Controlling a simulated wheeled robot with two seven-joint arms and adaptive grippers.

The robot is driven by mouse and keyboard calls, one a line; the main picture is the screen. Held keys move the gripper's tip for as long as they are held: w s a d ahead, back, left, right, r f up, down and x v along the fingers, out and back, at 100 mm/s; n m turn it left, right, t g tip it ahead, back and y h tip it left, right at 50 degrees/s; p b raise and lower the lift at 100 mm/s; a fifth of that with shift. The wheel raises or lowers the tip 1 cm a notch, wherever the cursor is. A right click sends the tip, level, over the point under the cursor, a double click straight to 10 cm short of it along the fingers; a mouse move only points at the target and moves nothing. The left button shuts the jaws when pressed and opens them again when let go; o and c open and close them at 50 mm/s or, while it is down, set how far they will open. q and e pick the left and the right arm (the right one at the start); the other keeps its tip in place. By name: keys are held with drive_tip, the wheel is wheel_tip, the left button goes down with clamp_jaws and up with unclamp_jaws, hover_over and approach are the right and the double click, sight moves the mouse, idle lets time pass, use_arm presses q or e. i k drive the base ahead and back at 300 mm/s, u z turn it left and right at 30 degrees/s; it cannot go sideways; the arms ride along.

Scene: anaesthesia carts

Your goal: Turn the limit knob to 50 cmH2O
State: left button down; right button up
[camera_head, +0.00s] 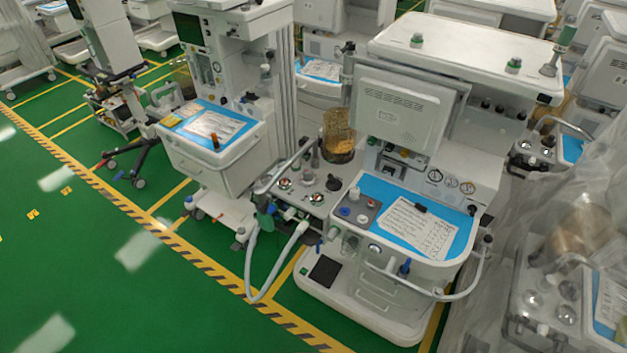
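The nearest anaesthesia cart (380,300) stands in the middle right, with a blue work surface and a paper sheet (420,226) on it. On its left side is a breathing-circuit block (310,204) with small round gauges and a black knob (333,183). This may be the limit knob, but its scale and pointer are too small to read. Neither of my grippers is in view.
A corrugated hose (249,268) loops low in front of the cart. A handrail (425,293) curves around its front. Another cart (215,150) stands to the left, and plastic-covered equipment (560,250) to the right. The green floor (90,270) at lower left is clear.

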sight(308, 172)
drive_tip(key=k, duration=1.3)
drive_tip(key=u, duration=0.8)
drive_tip(key=i, duration=1.5)
drive_tip(key=z, duration=0.15)
